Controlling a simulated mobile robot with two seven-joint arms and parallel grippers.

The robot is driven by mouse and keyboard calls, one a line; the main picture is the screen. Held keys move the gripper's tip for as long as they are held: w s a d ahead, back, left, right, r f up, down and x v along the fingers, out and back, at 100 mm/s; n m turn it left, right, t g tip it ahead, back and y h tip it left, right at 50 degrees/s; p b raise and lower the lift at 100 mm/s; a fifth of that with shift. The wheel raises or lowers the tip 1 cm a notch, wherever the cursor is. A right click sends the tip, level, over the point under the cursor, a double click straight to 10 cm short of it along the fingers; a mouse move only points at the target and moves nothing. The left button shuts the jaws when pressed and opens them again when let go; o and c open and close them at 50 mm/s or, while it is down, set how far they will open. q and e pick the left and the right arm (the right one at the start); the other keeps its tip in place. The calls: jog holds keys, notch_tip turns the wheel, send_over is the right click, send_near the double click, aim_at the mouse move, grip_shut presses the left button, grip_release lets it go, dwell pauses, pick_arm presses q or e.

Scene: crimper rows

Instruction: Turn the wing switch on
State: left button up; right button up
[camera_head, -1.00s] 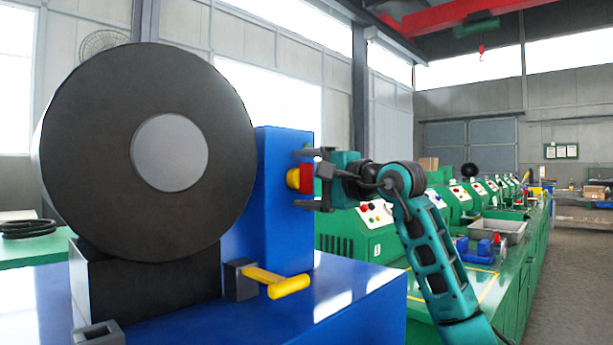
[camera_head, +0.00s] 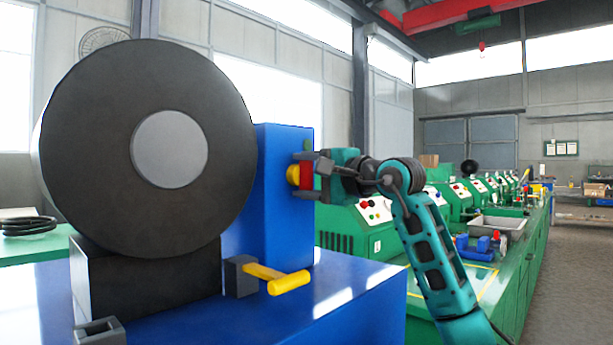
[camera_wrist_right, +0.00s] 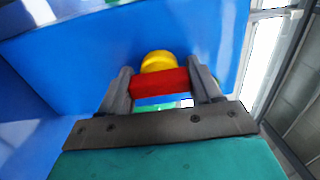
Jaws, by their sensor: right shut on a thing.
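The wing switch has a yellow round base (camera_head: 293,175) and a red wing (camera_head: 306,176). It sits on the right side of a blue upright housing (camera_head: 285,200). My right gripper (camera_head: 308,177) is at the switch, with its fingers on either side of the red wing. In the right wrist view the red wing (camera_wrist_right: 160,82) lies between the two grey fingers of the gripper (camera_wrist_right: 165,90), and the yellow base (camera_wrist_right: 158,61) shows just beyond it. The gripper is shut on the red wing. My left gripper is not in view.
A large black roll (camera_head: 90,150) stands left of the housing on the blue machine top (camera_head: 350,305). A yellow-handled lever (camera_head: 288,284) sticks out low in front of the housing. Green machines (camera_head: 365,238) and a grey tray (camera_head: 505,228) stand behind my right arm.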

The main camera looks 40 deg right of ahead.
jog(key=m, duration=0.6)
jog(key=shift+p, duration=0.3)
jog(key=m, duration=0.7)
jog(key=shift+m, duration=0.4)
jog(key=shift+f+m, duration=0.1)
jog(key=shift+m, duration=2)
jog(key=o, duration=1.1)
jog(key=shift+c, duration=0.2)
